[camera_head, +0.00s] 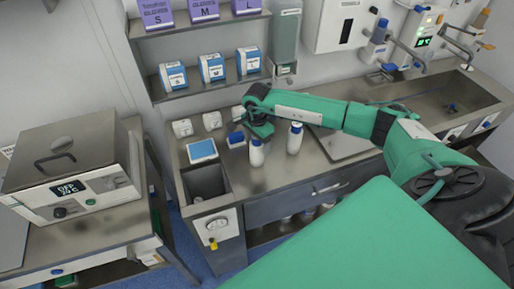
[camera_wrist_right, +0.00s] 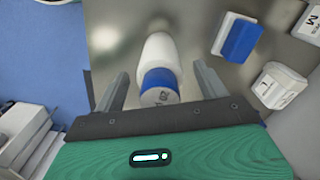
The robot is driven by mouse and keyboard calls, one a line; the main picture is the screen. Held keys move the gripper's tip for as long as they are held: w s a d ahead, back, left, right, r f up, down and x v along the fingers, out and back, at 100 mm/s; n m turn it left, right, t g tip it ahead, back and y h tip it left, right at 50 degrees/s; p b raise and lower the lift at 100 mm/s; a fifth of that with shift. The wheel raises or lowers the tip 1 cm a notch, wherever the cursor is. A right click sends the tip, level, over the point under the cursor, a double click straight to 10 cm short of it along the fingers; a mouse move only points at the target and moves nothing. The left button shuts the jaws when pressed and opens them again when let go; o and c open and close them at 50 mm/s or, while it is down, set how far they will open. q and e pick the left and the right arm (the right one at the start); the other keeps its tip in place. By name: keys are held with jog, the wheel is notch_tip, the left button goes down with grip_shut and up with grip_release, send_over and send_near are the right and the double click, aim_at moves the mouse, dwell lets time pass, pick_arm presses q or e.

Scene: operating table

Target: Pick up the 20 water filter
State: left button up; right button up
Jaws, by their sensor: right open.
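My right gripper is open, with a gap on both sides of the bottle. In the head view the right gripper (camera_head: 262,133) is low over the counter, just behind a white bottle (camera_head: 257,154) that appears to be the same one. A second white bottle with a blue cap (camera_head: 294,140) stands to its right. My left gripper is not in view.
A blue and white box (camera_head: 236,140) stands left of the bottle on the steel counter (camera_head: 275,172). A shelf (camera_head: 215,82) with several boxes hangs above.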

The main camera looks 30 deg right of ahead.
jog(key=c, duration=1.4)
jog(key=shift+c, duration=0.2)
